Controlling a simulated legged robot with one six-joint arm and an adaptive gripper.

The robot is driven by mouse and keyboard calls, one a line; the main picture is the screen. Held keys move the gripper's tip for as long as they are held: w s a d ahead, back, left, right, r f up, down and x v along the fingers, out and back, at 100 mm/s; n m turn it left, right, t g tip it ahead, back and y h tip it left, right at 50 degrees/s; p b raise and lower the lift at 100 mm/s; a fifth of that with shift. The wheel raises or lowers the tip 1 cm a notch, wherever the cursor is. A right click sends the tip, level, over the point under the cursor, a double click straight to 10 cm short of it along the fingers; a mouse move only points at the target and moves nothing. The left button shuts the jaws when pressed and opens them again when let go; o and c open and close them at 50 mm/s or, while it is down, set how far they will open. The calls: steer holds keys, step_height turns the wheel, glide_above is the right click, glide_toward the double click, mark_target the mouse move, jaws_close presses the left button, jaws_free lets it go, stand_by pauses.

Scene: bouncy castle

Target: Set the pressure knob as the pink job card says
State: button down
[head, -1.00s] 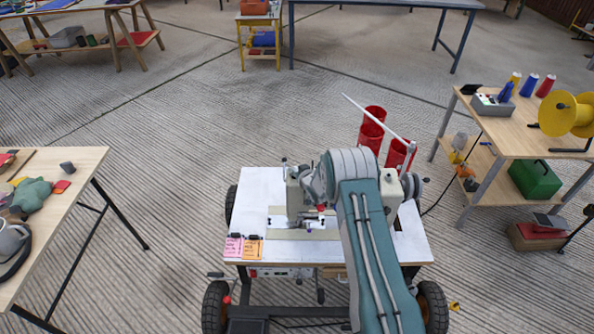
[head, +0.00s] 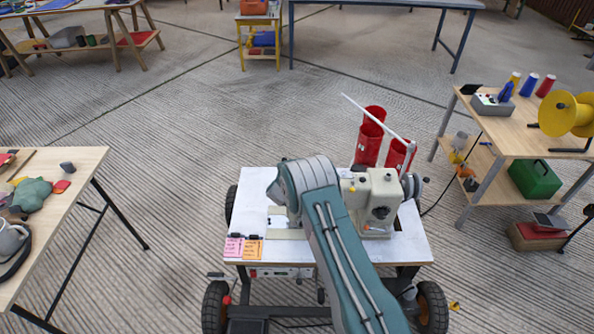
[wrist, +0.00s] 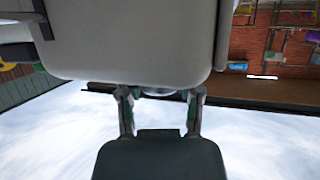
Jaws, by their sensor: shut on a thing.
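A cream sewing machine (head: 378,195) stands on a white-topped wheeled cart (head: 410,245). My arm covers its left end in the head view, where my gripper is hidden. In the wrist view the machine's pale rounded housing (wrist: 130,45) fills the upper middle. My gripper (wrist: 160,95) has a finger on each side of a small pale knob (wrist: 160,93) at the housing's edge and is shut on it. Most of the knob and any marks on it are hidden. The pink job card (head: 233,247) is clipped at the cart's front left; its writing is too small to read.
An orange card (head: 253,249) is beside the pink one. Red cylinders (head: 369,140) stand behind the machine, with a thin pale rod slanting above. A wooden table (head: 80,190) is at left, a shelf bench (head: 520,130) at right.

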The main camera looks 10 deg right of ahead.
steer(key=m+g+h, duration=0.1)
steer(key=m+h, duration=0.1)
steer(key=shift+a+m+g+h, duration=0.15)
steer(key=shift+m+g+h, duration=0.25)
steer(key=shift+w+m+g+h, duration=0.1)
steer(key=shift+m+g+h, duration=1.1)
steer(key=shift+m+g, duration=0.4)
steer(key=shift+r+m+g, duration=0.1)
steer(key=shift+m+g, duration=0.2)
steer(key=shift+m, duration=0.1)
steer(key=shift+c, duration=1.3)
jaws_free()
steer(key=shift+h, duration=0.3)
steer(key=v, duration=1.2)
